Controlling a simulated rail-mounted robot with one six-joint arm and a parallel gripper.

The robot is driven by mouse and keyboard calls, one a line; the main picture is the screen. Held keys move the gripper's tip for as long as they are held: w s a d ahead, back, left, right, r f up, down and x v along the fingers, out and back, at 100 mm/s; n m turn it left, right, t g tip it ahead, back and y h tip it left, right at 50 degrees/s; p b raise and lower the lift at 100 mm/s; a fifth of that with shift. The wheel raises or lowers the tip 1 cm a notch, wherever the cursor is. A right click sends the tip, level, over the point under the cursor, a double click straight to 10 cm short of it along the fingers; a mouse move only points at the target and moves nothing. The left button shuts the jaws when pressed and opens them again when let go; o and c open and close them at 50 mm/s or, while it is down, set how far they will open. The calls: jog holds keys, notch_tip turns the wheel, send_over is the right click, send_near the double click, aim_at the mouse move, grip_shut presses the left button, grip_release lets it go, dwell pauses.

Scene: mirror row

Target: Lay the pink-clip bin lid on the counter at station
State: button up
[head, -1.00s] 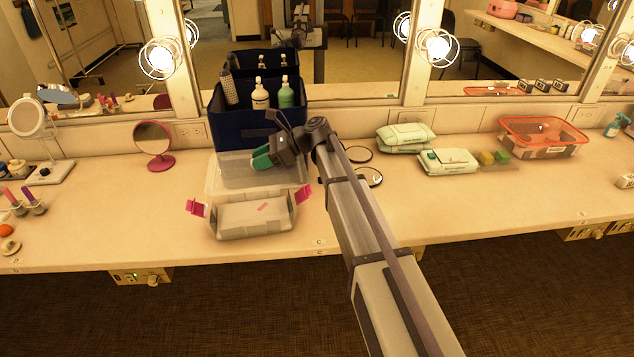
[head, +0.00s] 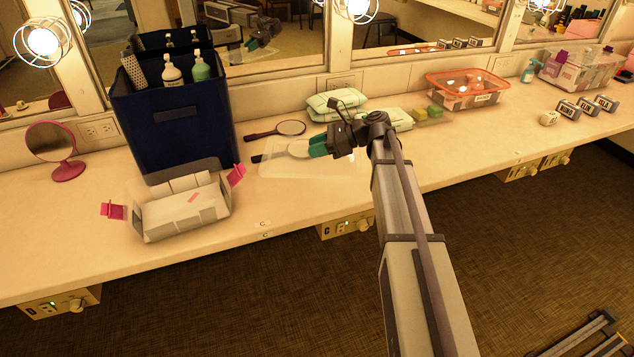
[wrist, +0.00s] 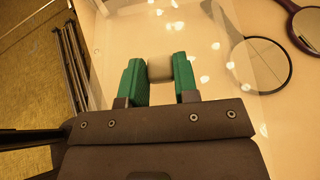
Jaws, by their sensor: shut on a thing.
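My gripper (head: 317,147) has green fingers shut on the pale round knob (wrist: 159,69) of the clear lid. The translucent lid (head: 312,170) is over the counter, right of the bin, and hand mirrors show behind or through it. It also fills much of the wrist view (wrist: 215,50). I cannot tell whether the lid touches the counter or hovers just above it. The clear bin (head: 155,222) stands open on the counter at left, with a pink clip (head: 113,210) at its left end and another (head: 236,175) at its right.
A round hand mirror (head: 291,128) and a black-handled one (head: 265,157) lie near the lid. Wipe packs (head: 335,106) are behind my gripper. A tall navy caddy (head: 180,130) stands behind the bin. An orange-rimmed tub (head: 467,98) is farther right. Bare counter (head: 290,205) lies in front.

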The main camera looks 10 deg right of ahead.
aim_at(357, 155)
notch_tip(357, 155, down, 9)
jog(key=b, duration=0.6)
jog(key=shift+r+b, duration=0.15)
jog(key=shift+b, duration=0.25)
jog(key=shift+r, duration=0.25)
jog(key=shift+f, duration=0.2)
jog(key=o, duration=0.9)
jog(key=shift+o, duration=0.2)
jog(key=shift+r+p, duration=0.3)
jog(key=p+v, duration=0.4)
jog(key=v, duration=0.8)
jog(key=shift+a, duration=0.1)
